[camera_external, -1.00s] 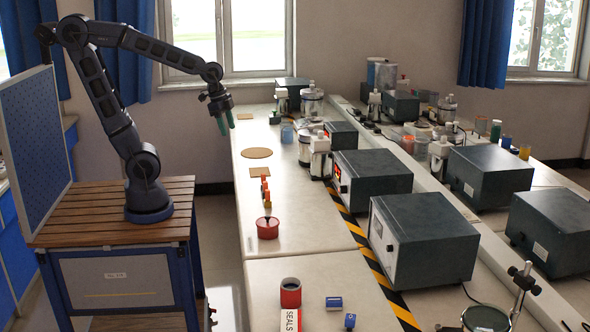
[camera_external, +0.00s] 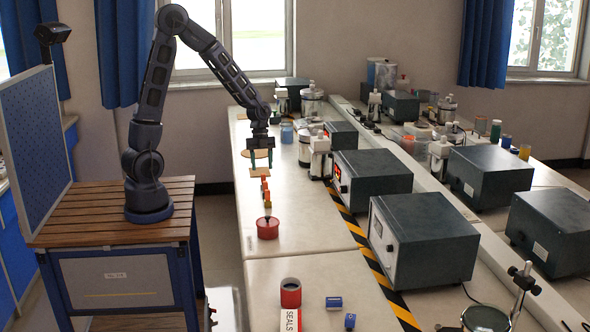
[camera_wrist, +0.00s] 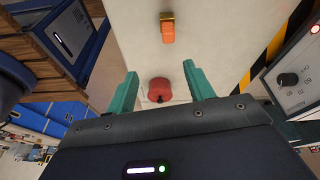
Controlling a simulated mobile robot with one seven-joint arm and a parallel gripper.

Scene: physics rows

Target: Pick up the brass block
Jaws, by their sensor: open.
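In the external view a short row of small orange, red and brass-yellow pieces lies on the bench, and the brass block (camera_external: 267,203) seems to be the yellowish one near its front. In the wrist view a brass-coloured piece (camera_wrist: 167,15) shows at the top edge, against an orange block (camera_wrist: 168,34); I cannot tell its exact outline. My gripper (camera_external: 260,163) is above the bench at the back of the row, pointing down.
A red pot (camera_external: 267,229) stands in front of the row and shows between the fingers in the wrist view (camera_wrist: 159,90). Dark instrument boxes (camera_external: 371,180) stand to the right, past a striped strip. A red cylinder (camera_external: 290,293) and blue pieces (camera_external: 333,302) are nearer.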

